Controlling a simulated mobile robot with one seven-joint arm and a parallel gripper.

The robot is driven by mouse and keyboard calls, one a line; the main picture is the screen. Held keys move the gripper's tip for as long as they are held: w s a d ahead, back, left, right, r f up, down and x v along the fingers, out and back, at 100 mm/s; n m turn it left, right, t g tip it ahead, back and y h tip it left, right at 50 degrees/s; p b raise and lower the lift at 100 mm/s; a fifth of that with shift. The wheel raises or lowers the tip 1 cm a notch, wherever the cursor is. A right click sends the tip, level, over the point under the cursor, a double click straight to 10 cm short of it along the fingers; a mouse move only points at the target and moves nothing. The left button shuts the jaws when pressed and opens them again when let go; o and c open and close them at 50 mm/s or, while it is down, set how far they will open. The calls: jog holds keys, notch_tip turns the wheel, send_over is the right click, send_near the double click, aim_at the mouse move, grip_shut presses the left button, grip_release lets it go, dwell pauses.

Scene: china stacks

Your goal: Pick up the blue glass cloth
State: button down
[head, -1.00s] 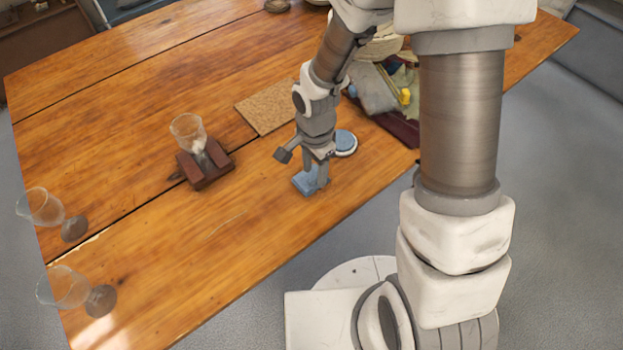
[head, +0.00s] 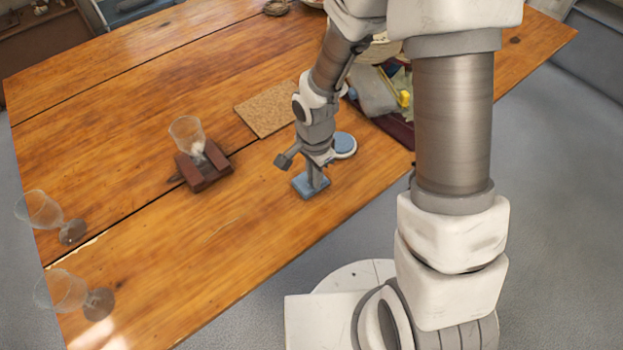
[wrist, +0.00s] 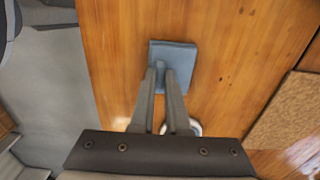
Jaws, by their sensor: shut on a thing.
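The blue glass cloth (head: 309,186) is a small folded blue-grey square on the wooden table, near its front edge. In the wrist view the cloth (wrist: 172,52) lies just beyond and under the fingertips. My gripper (head: 317,184) points down onto it, and in the wrist view its fingers (wrist: 161,72) are close together at the cloth's near part, pinching a bit of it. Part of the cloth is hidden behind the fingers. I cannot tell whether any of it is off the table.
A round blue-topped white item (head: 344,145) sits right behind my gripper. A cork mat (head: 267,109) lies farther back. A glass (head: 187,132) rests on a dark red wooden block (head: 204,172) to the left. Two glasses lie tipped at far left. A cluttered tray (head: 395,128) is at right.

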jog(key=shift+r, duration=0.1)
notch_tip(320, 180, up, 4)
jog(key=shift+r+p, duration=0.2)
jog(key=shift+p, duration=0.45)
jog(key=s+d+r+p, duration=0.2)
jog(key=s+d+r, duration=0.4)
jog(key=d, duration=0.4)
jog(key=shift+s+r, duration=0.15)
jog(key=shift+r, duration=0.05)
